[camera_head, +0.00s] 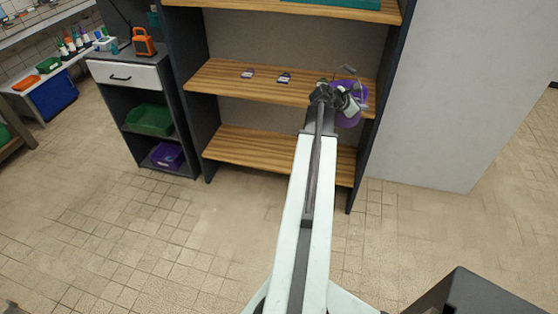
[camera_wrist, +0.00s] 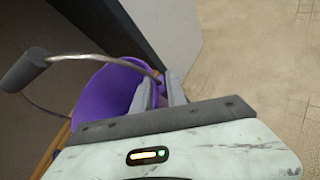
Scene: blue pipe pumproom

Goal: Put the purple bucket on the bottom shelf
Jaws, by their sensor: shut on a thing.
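The purple bucket (camera_head: 349,118) hangs at my gripper (camera_head: 342,102) at the end of my extended arm, by the right side of the shelf unit. In the wrist view the bucket (camera_wrist: 108,95) shows left of my gripper fingers (camera_wrist: 160,92), with its metal handle and grey grip sticking out to the left. My gripper is shut on the bucket, near its rim. The bottom shelf (camera_head: 255,147) is a bare wooden board, partly hidden behind my arm. The middle shelf (camera_head: 220,80) is just above it, at about the height of the bucket in the picture.
Two small items (camera_head: 284,78) lie on the middle shelf. A teal object (camera_head: 335,3) is on the top shelf. A cabinet (camera_head: 125,75) with green and purple bins stands left. A pale wall panel (camera_head: 440,90) is right of the shelf unit. The tiled floor in front is clear.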

